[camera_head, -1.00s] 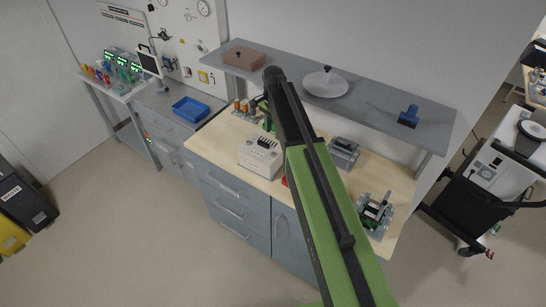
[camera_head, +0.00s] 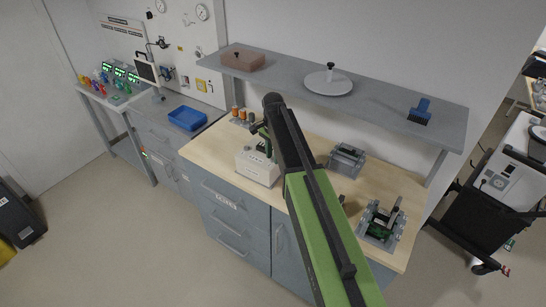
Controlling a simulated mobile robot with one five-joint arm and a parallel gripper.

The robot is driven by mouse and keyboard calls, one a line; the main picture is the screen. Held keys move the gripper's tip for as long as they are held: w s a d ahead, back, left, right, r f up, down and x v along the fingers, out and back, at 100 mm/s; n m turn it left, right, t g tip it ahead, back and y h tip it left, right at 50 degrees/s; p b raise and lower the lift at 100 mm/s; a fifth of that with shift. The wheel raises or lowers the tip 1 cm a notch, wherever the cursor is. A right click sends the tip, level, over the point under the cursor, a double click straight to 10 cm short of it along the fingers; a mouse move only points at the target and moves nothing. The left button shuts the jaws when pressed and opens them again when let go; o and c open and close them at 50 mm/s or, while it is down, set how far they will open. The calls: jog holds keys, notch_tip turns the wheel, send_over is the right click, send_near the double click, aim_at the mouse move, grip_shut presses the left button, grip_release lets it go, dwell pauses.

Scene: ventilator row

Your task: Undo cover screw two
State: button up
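No cover screw can be made out at this size. A grey boxy unit (camera_head: 346,159) sits on the wooden bench, right of my arm. A grey open fixture with a green part (camera_head: 380,224) stands at the bench's right front. A white box with dark slots on top (camera_head: 257,168) stands left of my arm, partly covered by it. My green and black arm reaches up across the middle of the view and hides part of the bench.
A grey shelf (camera_head: 382,107) above the bench holds a brown block (camera_head: 243,61), a white round plate with a knob (camera_head: 329,82) and a blue brush (camera_head: 420,111). A blue tray (camera_head: 187,119) lies on the left counter. A dark cart (camera_head: 480,215) stands at right.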

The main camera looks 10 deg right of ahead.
grip_shut()
jog(key=n, duration=0.3)
jog(key=shift+n, duration=0.4)
jog(key=n, duration=0.3)
jog(key=shift+n, duration=0.3)
jog(key=n, duration=1.3)
jog(key=shift+n, duration=0.3)
jog(key=n, duration=0.3)
jog(key=shift+n, duration=2.2)
